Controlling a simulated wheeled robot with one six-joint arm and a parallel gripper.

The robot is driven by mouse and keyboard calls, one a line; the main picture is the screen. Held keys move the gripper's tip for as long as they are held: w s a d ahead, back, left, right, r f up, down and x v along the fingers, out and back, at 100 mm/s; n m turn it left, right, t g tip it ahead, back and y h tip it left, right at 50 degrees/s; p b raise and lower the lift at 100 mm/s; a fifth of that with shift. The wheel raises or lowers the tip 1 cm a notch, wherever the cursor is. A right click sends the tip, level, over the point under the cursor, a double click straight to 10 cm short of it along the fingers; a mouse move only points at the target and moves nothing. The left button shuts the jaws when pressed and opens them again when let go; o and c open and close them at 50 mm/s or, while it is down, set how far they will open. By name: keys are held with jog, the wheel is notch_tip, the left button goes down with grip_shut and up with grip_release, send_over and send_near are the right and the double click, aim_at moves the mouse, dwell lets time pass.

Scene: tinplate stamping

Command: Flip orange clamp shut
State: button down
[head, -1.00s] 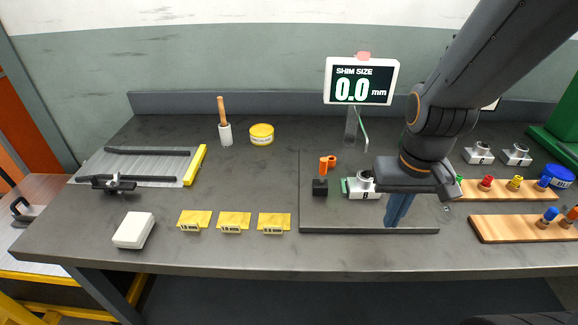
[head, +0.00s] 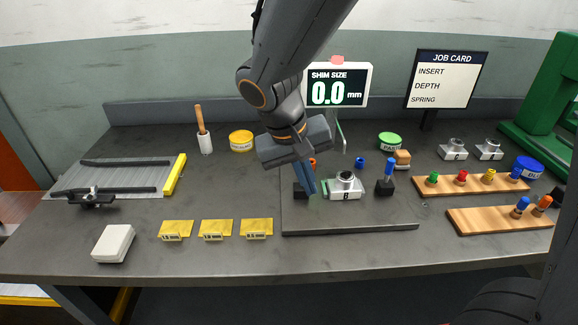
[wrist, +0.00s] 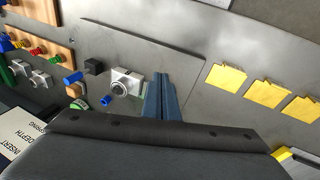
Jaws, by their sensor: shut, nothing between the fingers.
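The orange clamp (head: 312,162) is mostly hidden behind my fingers in the head view; only a bit of orange shows, with its black base (head: 299,192) below. My gripper (head: 308,192) is shut and empty, its blue fingers pointing down in front of the clamp. Whether they touch it I cannot tell. In the wrist view the shut fingers (wrist: 161,98) hide the clamp. The metal block marked 6 (head: 345,186) sits just right of the fingers, and also shows in the wrist view (wrist: 125,84).
A blue clamp (head: 389,170) stands upright right of the block. All sit on a dark plate (head: 350,228). Several yellow packets (head: 217,229) lie at left. Wooden racks (head: 500,218) stand at right. A screen (head: 338,86) reading 0.0 mm stands behind.

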jog(key=w+a+r+t, duration=0.1)
jog(key=a+r, duration=0.2)
jog(key=a, duration=0.2)
jog(key=w+a+r+t+h, duration=0.1)
jog(key=w+a+r+t, duration=0.1)
jog(key=a, duration=0.4)
jog(key=shift+w+a+r+t+h, duration=0.15)
jog(key=shift+r+t+h, duration=0.15)
jog(key=shift+r, duration=0.35)
jog(key=w+d+f+p, duration=0.3)
jog(key=w+d+f, duration=0.2)
jog(key=d+f, duration=0.3)
jog(key=shift+p, duration=0.4)
jog(key=shift+w, duration=0.1)
